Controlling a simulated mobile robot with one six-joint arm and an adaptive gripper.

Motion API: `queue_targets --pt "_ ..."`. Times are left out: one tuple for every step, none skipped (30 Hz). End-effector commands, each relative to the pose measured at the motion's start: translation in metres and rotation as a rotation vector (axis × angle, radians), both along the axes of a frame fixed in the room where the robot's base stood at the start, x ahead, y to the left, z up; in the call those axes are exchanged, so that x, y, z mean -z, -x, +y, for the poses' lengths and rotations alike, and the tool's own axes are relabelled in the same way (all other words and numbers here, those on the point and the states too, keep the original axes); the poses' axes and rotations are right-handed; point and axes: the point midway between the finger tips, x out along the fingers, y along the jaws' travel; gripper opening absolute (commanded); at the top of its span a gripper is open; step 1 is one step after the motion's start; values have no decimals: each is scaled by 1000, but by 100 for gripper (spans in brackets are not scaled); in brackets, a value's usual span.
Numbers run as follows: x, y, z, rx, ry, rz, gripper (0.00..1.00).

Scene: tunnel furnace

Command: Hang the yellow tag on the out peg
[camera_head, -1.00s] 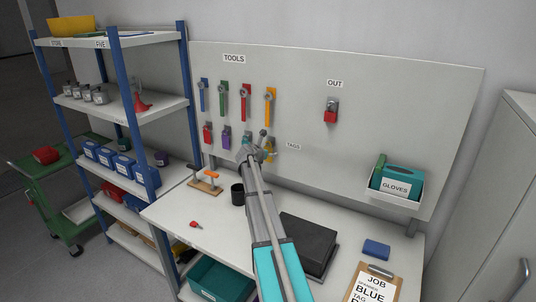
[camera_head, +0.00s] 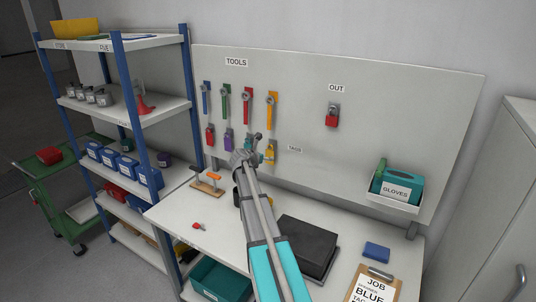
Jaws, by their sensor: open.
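The yellow tag (camera_head: 269,155) hangs on the lower row of the tool board, at the right end of the tags. The out peg, under the OUT label (camera_head: 336,88), has a red tag (camera_head: 332,118) on it. My gripper (camera_head: 257,142) is open and empty, just left of the yellow tag in the picture. I cannot tell whether it touches the tag. My gripper and wrist partly hide the tag next to it.
A red tag (camera_head: 210,138) and a purple tag (camera_head: 229,140) hang to the left, below several coloured wrenches. A gloves bin (camera_head: 398,203) juts from the board at right. A black box (camera_head: 305,246) and blue block (camera_head: 376,251) stand on the bench.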

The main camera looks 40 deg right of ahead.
Motion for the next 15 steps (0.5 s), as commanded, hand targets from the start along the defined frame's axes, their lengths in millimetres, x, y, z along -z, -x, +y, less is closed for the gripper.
queue_targets --pt "-7 6 10 -1 0 0 96" --pt "-9 7 15 -2 0 0 96" --pt "-12 10 21 -2 0 0 96" --pt "-14 11 26 -2 0 0 96" --pt "-16 13 30 -2 0 0 96" --pt "-18 16 35 -2 0 0 96" --pt "-20 17 39 -2 0 0 96" --pt "-21 18 42 -2 0 0 96" --pt "-23 20 47 -2 0 0 96" --pt "-24 21 50 -2 0 0 96" --pt "-25 22 53 -2 0 0 96" --pt "-26 24 56 -1 -1 0 96" --pt "-27 24 58 -1 -1 0 96" --pt "-28 25 59 -1 0 0 96" --pt "-28 26 61 -1 0 0 96"
